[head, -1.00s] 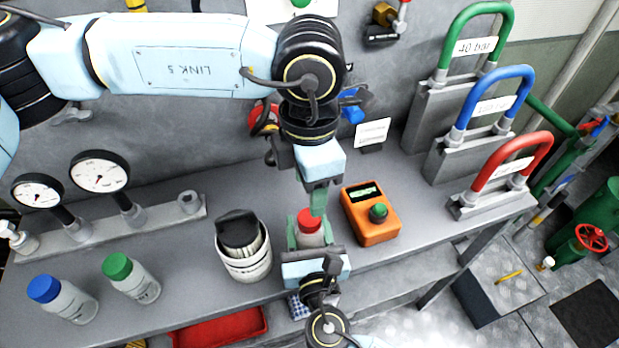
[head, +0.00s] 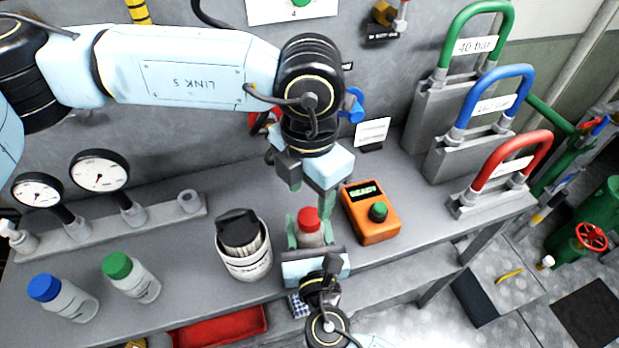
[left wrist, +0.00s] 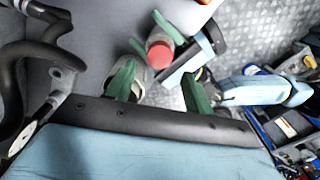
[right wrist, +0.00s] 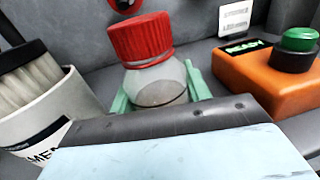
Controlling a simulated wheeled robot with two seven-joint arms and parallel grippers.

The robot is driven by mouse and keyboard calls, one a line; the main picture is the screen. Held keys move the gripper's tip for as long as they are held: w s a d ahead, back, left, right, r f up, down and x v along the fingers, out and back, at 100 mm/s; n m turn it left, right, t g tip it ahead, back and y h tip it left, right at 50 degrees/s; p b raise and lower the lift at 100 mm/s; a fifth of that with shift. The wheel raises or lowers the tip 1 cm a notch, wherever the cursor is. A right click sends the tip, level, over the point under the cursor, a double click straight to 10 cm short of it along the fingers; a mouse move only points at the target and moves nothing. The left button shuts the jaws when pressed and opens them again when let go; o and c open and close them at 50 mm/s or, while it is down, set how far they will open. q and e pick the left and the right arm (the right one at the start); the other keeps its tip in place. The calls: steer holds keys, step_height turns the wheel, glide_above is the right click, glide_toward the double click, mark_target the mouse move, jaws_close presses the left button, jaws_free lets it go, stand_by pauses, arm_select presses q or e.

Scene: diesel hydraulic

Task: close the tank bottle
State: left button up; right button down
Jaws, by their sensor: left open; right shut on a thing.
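The tank bottle (head: 311,238) is a clear bottle with a red cap (head: 309,219), upright over the bench. In the right wrist view the red cap (right wrist: 140,37) sits on the bottle neck, looking slightly tilted; whether it is screwed tight cannot be told. My right gripper (head: 310,242) is shut on the bottle body, one green finger at each side. My left gripper (head: 312,187) is open and empty, above and just behind the cap. In the left wrist view the cap (left wrist: 160,54) shows beyond the gap between its green fingers, apart from them.
An orange device (head: 372,216) with a green button stands close right of the bottle. A white brush pot (head: 245,262) stands to the left. Blue-capped (head: 62,300) and green-capped (head: 131,278) bottles stand farther left. Two gauges (head: 98,172) and coloured padlock-like blocks (head: 490,110) line the back.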

mark_target(309, 216)
arm_select(q)
step_height(309, 216, down, 6)
steer(key=shift+r, duration=0.1)
stand_by(0.4)
steer(key=c, duration=1)
steer(key=m, duration=0.8)
steer(key=o, duration=1.2)
steer(key=shift+r, duration=0.1)
step_height(309, 216, up, 12)
steer(key=shift+f, duration=0.1)
